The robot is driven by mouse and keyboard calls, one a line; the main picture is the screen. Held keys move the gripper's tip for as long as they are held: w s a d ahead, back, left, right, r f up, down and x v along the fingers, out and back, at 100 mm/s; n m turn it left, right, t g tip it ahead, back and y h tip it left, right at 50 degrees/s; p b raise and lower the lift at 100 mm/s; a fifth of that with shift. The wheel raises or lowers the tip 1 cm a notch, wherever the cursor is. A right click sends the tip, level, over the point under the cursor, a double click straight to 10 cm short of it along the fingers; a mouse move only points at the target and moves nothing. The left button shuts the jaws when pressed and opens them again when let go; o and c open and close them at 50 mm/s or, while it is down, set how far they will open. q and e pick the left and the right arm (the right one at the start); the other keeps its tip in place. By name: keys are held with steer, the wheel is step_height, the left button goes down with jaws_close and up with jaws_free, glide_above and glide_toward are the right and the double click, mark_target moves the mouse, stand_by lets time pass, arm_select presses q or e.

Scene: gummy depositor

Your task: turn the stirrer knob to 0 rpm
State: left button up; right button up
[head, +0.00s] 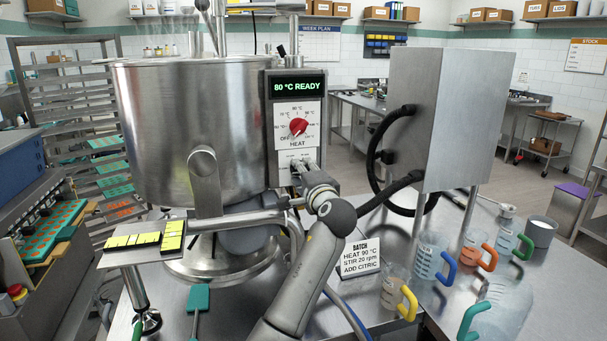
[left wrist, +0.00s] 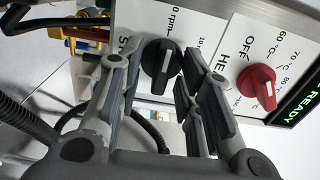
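The stirrer knob (left wrist: 160,64) is black with a white mark, on a white plate with "0 rpm" printed beside it in the left wrist view. My left gripper (left wrist: 165,75) is open, with one finger on each side of the knob and gaps visible between fingers and knob. In the head view my left gripper (head: 299,170) is at the lower part of the control panel and hides the stirrer knob. My right gripper is not in view.
The red heat knob (head: 298,127) sits just above, under a display (head: 298,86) reading "80 °C READY". The steel kettle (head: 165,130) stands left of the panel. A batch card (head: 360,256) reads "STIR 20 rpm". Jugs with coloured handles stand at right, including a yellow-handled one (head: 394,290).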

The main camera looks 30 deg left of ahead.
arm_select(q)
steer(key=shift+d, duration=0.1)
steer(key=v, duration=1.2)
